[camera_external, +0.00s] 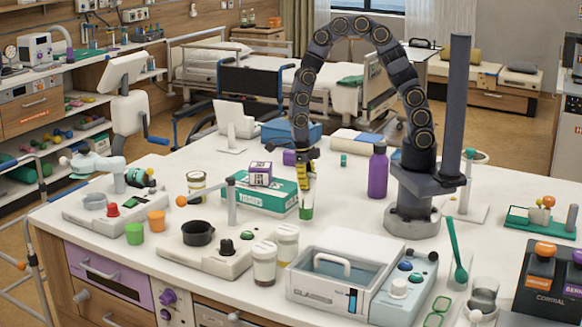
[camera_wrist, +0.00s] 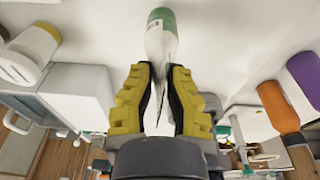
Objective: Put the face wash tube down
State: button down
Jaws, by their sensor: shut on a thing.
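My gripper (camera_external: 305,172) points straight down over the white table, with yellow ribbed fingers. It is shut on the face wash tube (camera_external: 306,207), whose green end shows below the fingers in the outside view. In the wrist view the tube (camera_wrist: 163,45) is white with a green end pointing away from me. Its narrow end lies between the fingertips (camera_wrist: 160,85). The tube looks upright at or just above the table top; I cannot tell whether it touches.
A purple bottle (camera_external: 378,171) stands right. White-lidded jars (camera_external: 265,263) and a white bin (camera_external: 340,275) are in front. Bare table lies between the tube and bottle.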

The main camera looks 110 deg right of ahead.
jog(key=shift+f, duration=1.2)
jog(key=shift+f, duration=0.1)
jog(key=c, duration=1.2)
grip_release()
jog(key=shift+o, duration=0.2)
